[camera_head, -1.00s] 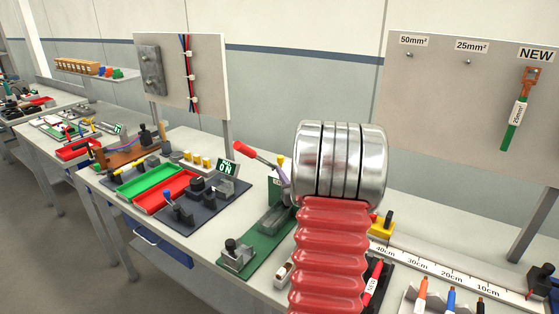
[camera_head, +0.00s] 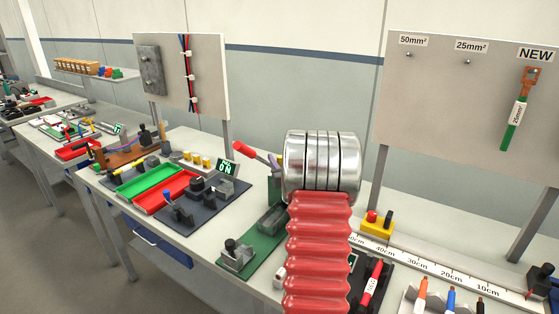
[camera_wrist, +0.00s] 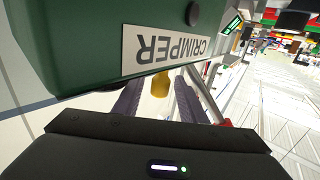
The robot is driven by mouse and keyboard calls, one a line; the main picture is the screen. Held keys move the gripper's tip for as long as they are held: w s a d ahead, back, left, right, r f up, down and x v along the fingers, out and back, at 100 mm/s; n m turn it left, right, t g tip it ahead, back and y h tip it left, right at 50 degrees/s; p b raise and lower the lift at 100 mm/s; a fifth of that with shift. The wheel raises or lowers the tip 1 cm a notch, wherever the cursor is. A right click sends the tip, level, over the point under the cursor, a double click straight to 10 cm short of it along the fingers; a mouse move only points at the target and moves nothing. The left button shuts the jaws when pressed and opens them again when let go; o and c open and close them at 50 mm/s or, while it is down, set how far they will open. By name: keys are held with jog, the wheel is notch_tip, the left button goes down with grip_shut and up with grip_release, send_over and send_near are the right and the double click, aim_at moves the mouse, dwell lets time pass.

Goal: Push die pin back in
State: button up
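The green crimper (camera_wrist: 110,40), with a white CRIMPER label, fills the upper left of the wrist view. In the head view its green base (camera_head: 245,253) and red handle (camera_head: 243,149) show, but my arm hides much of it. My gripper (camera_wrist: 160,88) has its two dark fingers apart just past the crimper's label edge. A yellow cylindrical piece (camera_wrist: 160,84), possibly the die pin, shows between the fingers. I cannot tell whether the fingers touch it. In the head view, part of a purple-grey finger shows left of my wrist; the rest of the gripper is hidden.
A yellow block (camera_head: 377,225) with red and black knobs stands right of my arm, beside a long ruler (camera_head: 450,272). Green (camera_head: 146,179) and red (camera_head: 165,192) trays lie on the left. A panel (camera_head: 470,110) with a green cable stands behind.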

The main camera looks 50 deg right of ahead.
grip_shut()
dwell(0.5)
